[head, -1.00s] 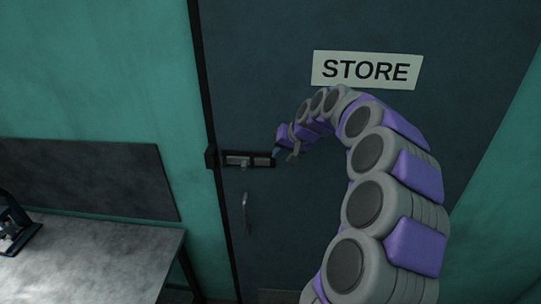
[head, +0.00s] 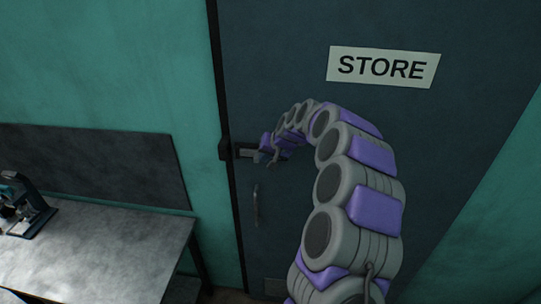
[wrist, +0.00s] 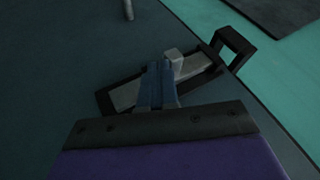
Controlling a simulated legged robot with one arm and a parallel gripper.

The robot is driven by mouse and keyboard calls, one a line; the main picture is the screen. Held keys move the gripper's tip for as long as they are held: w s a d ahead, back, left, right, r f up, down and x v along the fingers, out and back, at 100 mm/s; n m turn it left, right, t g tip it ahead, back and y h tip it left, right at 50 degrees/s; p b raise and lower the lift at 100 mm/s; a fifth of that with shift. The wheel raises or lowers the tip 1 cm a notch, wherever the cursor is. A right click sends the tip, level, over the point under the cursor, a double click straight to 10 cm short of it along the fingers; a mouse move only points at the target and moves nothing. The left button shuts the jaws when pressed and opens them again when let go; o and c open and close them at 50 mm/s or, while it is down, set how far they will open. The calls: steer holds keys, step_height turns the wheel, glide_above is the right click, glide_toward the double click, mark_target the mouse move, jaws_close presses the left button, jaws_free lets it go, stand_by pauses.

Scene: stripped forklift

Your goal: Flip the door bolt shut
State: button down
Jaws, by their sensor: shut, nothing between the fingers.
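The door bolt (wrist: 196,67) is a pale bar on a dark backplate, fixed to the dark door; it also shows in the head view (head: 246,153), partly hidden by my gripper. Its small pale knob (wrist: 174,58) sticks up from the bar. The black keeper (wrist: 234,46) is an open loop on the frame side; its opening looks empty, with the bar's end short of it. My gripper (wrist: 160,68) is shut and empty, with its blue fingers over the bar, right beside the knob on the side away from the keeper. I cannot tell whether they touch. In the head view my gripper (head: 268,157) is at the bolt.
A door handle (head: 256,205) hangs below the bolt. A STORE sign (head: 382,67) is higher on the door. A grey table (head: 95,250) with a blue-black device (head: 28,207) stands at left. The door face around the bolt is otherwise clear.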

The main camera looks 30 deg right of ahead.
mark_target(250, 154)
steer(key=shift+a, duration=0.15)
steer(key=w+a, duration=0.1)
steer(key=a, duration=0.1)
steer(key=w+a, duration=0.2)
steer(key=shift+w+f, duration=0.1)
stand_by(0.3)
